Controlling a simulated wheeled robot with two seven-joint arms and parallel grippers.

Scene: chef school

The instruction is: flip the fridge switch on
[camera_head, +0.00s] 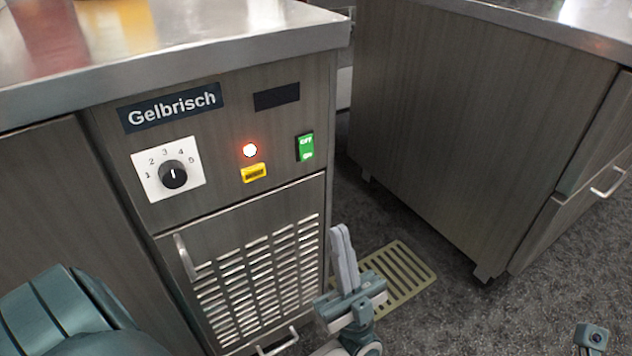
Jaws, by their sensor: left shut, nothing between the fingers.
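The fridge (225,190) is a wood-look unit with a "Gelbrisch" label on its front panel. Its switch (305,147) is a green rocker marked OFF at the top and ON at the bottom, at the panel's right side. A round indicator light (250,150) glows orange-red to the left of the switch. My left gripper (341,233) is shut and empty, its fingers pointing up, below and a little right of the switch, apart from it. A piece of my right arm shows at the bottom right corner; the right gripper's fingers are not visible.
A dial (173,174) numbered 1 to 5 and a yellow label (254,173) share the panel. A vented door (260,275) with a handle lies below. A second cabinet (455,130) stands to the right across a floor gap. A yellowish floor grate (408,268) lies behind my left gripper.

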